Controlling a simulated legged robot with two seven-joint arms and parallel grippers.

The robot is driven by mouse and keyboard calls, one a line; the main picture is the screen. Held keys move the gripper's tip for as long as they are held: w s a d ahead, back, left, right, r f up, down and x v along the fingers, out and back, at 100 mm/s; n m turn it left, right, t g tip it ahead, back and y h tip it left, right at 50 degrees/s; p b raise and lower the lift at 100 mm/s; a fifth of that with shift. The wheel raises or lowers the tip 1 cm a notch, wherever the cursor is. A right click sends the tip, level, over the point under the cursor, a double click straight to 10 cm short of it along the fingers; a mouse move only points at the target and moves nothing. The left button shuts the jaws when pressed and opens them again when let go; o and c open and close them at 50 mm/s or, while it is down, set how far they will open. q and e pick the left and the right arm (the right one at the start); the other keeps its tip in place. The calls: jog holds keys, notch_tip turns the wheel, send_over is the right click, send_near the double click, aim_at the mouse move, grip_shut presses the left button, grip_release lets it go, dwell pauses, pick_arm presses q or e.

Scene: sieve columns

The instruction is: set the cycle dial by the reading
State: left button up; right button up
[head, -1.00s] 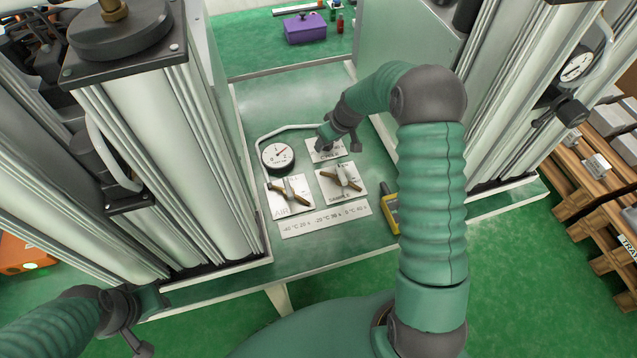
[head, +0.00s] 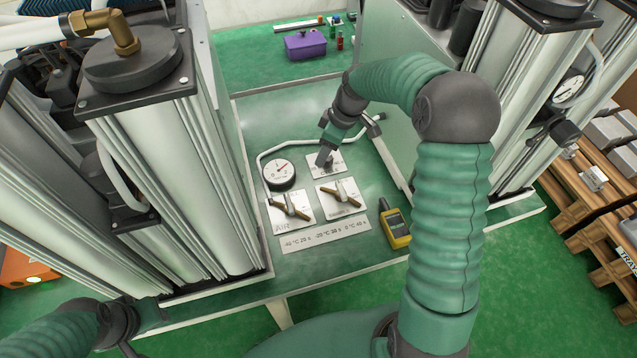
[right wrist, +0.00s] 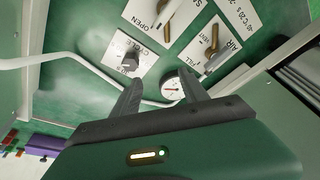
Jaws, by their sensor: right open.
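The cycle dial is a dark knob (right wrist: 130,58) on a white plate marked CYCLE (right wrist: 118,49); in the head view my gripper partly covers this plate (head: 337,164). My right gripper (right wrist: 161,86) is open and empty, with the knob beyond its left fingertip in the right wrist view. In the head view the right gripper (head: 324,156) is over the plate. A yellow handheld meter (head: 396,229) lies at the right; its display is too small to read. A label strip (head: 325,234) pairs -40 °C with 20 s, -20 °C with 30 s, 0 °C with 40 s. My left gripper (head: 150,317) is at lower left, its jaws unclear.
A round gauge (head: 279,173) with a pale pipe stands left of the dial. Brass valve handles sit on the AIR plate (head: 291,208) and SAMPLE plate (head: 341,199). Tall metal columns (head: 180,190) flank the bench. A purple box (head: 306,45) is beyond.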

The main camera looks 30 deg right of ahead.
jog(key=s+a+r+m+h+p, duration=0.1)
jog(key=s+a+r+m+p, duration=0.2)
jog(key=s+a+r+p, duration=0.2)
jog(key=s+a+r+m+h+p, duration=0.1)
jog(key=s+a+r+m+p, duration=0.2)
jog(key=s, duration=0.8)
jog(key=a+r+p, duration=0.2)
jog(key=a, duration=0.2)
jog(key=shift+s+r+m, duration=0.2)
jog(key=shift+m, duration=0.1)
